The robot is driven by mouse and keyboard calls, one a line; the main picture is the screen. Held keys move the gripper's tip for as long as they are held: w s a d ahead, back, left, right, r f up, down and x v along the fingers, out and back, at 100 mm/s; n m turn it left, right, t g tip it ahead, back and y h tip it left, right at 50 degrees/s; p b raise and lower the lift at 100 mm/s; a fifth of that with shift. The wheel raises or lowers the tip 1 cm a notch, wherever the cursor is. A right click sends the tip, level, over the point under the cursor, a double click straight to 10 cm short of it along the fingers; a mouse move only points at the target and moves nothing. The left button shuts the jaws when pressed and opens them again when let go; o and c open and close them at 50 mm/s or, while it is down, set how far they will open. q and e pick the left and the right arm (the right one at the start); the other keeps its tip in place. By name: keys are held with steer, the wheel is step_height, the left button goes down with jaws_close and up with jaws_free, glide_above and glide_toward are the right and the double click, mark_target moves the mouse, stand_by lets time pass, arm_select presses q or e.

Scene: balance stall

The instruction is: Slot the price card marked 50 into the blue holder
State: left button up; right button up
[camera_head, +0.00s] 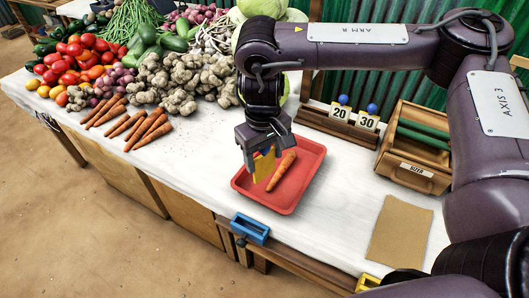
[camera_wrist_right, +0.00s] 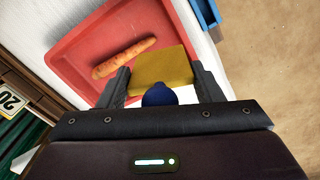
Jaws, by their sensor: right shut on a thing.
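My right gripper (camera_head: 263,153) is shut on a yellow card (camera_head: 264,167), held above the red tray. In the wrist view the gripper (camera_wrist_right: 160,88) grips the yellow card (camera_wrist_right: 160,64) at its blue knob (camera_wrist_right: 159,95). I cannot read a number on the side that shows. The blue holder (camera_head: 250,229) sits at the table's front edge, in front of the tray and apart from the card. Part of it shows at the top of the wrist view (camera_wrist_right: 208,13). My left gripper is not in view.
The red tray (camera_head: 304,191) holds a carrot (camera_head: 282,170). A wooden rack (camera_head: 344,127) holds cards 20 and 30 behind it. A wooden box (camera_head: 414,165) and brown sheet (camera_head: 400,228) lie right. A yellow holder (camera_head: 368,283) is at the front edge. Vegetables fill the left.

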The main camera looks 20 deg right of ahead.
steer(key=n, duration=0.2)
steer(key=s+a+f+n+p, duration=0.1)
steer(key=n, duration=0.1)
steer(key=shift+a, duration=0.15)
arm_select(q)
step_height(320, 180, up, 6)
steer(key=p, duration=0.5)
arm_select(e)
steer(key=s+a+f+n, duration=0.4)
steer(key=s+a+n, duration=0.15)
steer(key=n, duration=1.15)
step_height(320, 180, down, 7)
steer(key=b, duration=0.6)
steer(key=shift+w+b, duration=0.15)
steer(key=shift+b, duration=0.15)
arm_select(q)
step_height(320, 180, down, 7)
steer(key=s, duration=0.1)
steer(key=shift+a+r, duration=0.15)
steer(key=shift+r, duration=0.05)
arm_select(e)
steer(key=shift+r, duration=0.1)
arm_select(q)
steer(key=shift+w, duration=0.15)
arm_select(e)
steer(key=o, duration=1)
steer(key=shift+o, duration=0.5)
